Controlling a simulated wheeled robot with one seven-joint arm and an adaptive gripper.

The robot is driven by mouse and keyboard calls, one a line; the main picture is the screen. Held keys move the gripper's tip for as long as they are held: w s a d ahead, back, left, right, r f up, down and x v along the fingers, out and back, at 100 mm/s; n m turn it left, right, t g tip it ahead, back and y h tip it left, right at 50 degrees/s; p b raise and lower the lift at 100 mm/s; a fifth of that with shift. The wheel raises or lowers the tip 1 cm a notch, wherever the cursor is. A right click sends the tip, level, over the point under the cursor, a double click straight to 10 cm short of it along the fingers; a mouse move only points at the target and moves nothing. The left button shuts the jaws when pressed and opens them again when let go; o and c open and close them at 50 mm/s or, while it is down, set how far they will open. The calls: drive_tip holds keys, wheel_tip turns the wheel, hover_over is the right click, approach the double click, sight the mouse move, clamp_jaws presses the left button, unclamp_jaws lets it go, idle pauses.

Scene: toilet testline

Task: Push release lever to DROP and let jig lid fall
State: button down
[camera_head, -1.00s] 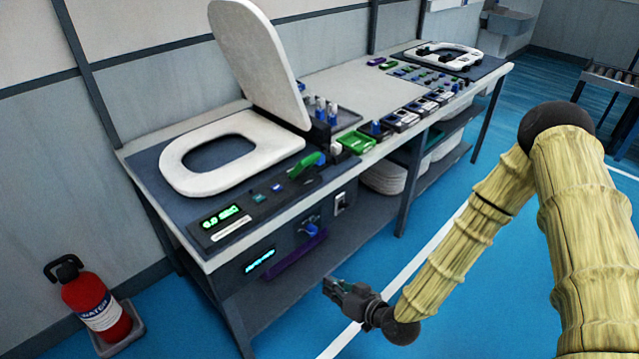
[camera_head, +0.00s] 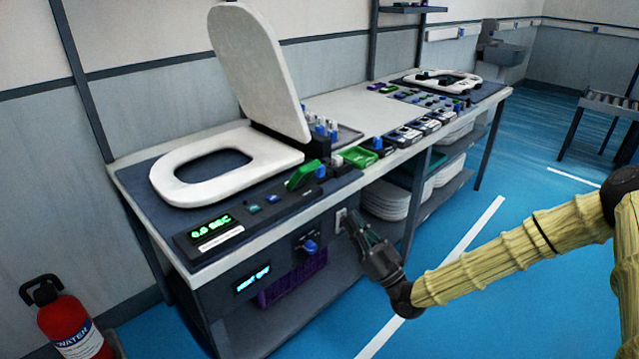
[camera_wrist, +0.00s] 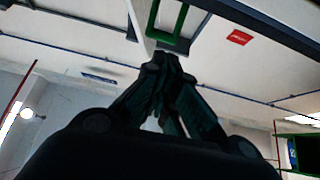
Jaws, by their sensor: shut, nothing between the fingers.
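The jig lid (camera_head: 258,75) is a white toilet lid standing raised, leaning back a little, behind the white seat ring (camera_head: 175,190) on the bench's left end. A green lever handle (camera_head: 303,174) sits on the control panel right of the seat's front; its position label cannot be read. My gripper (camera_head: 358,222) is in front of the bench, below and right of the green handle and apart from it. Its fingers are closed and empty. In the wrist view my gripper (camera_wrist: 172,62) points up toward the ceiling, and neither lid nor lever can be made out for sure.
A display (camera_head: 212,227) reads about 0.0 SEC. A blue knob (camera_head: 310,247) projects from the bench front. A green tray (camera_head: 358,156) and several small bins line the bench edge. A red extinguisher (camera_head: 72,325) stands at lower left. The blue floor before the bench is free.

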drive_tip(key=p+x, duration=0.1)
drive_tip(key=x, duration=1.3)
drive_tip(key=shift+r+p, duration=0.15)
drive_tip(key=shift+p, duration=0.15)
drive_tip(key=shift+w+a+r+p, duration=0.1)
drive_tip(key=shift+r+p, duration=0.15)
drive_tip(key=shift+p, duration=0.05)
